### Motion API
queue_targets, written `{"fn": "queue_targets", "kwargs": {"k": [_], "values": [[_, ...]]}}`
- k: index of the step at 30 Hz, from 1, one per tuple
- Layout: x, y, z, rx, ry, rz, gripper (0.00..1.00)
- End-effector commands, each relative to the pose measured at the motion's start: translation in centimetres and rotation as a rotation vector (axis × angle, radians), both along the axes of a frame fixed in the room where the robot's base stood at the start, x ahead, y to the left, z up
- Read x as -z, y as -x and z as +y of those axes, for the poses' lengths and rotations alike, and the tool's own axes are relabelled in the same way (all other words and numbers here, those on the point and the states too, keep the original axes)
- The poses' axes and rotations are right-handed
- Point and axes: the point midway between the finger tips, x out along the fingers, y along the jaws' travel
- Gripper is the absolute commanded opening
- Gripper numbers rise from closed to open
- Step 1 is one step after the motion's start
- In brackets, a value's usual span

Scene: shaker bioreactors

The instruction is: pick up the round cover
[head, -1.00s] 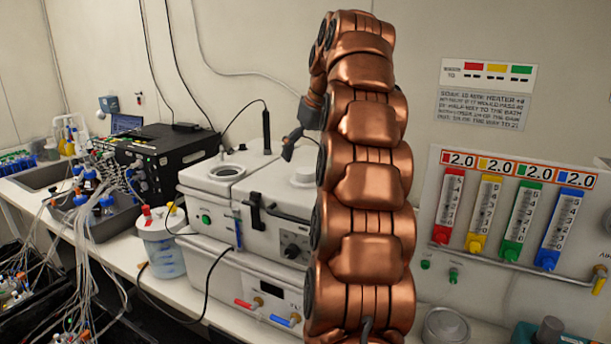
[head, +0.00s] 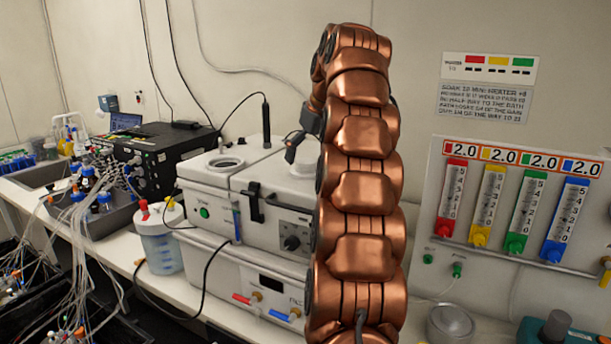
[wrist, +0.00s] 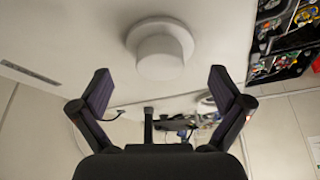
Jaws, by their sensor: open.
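The round cover (wrist: 162,50) is a white disc with a short cylindrical part, on a pale flat surface in the upper middle of the wrist view. In the head view a round white piece (head: 301,171), seemingly this cover, shows on top of the white bath unit, partly hidden by my arm. My gripper (wrist: 161,72) is open and empty, its two dark fingers spread wide to left and right of the cover's line. It is apart from the cover. In the head view my gripper (head: 292,150) shows small and dark just above the unit, left of my copper arm.
The white bath unit (head: 265,220) stands on the bench, with a round opening (head: 227,162) on its left lid. A lidded jar (head: 160,240) is at left. Coloured gauges (head: 515,205) are at right.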

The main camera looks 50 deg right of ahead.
Motion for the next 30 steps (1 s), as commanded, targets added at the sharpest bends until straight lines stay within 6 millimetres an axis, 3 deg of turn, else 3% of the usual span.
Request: {"fn": "queue_targets", "kwargs": {"k": [9,18,30], "values": [[2.0,-0.8,-0.1,0.001,-0.001,0.001,1.00],[2.3,-0.9,-0.1,0.001,-0.001,0.001,0.99],[2.3,-0.9,-0.1,0.001,-0.002,0.002,0.57]]}}
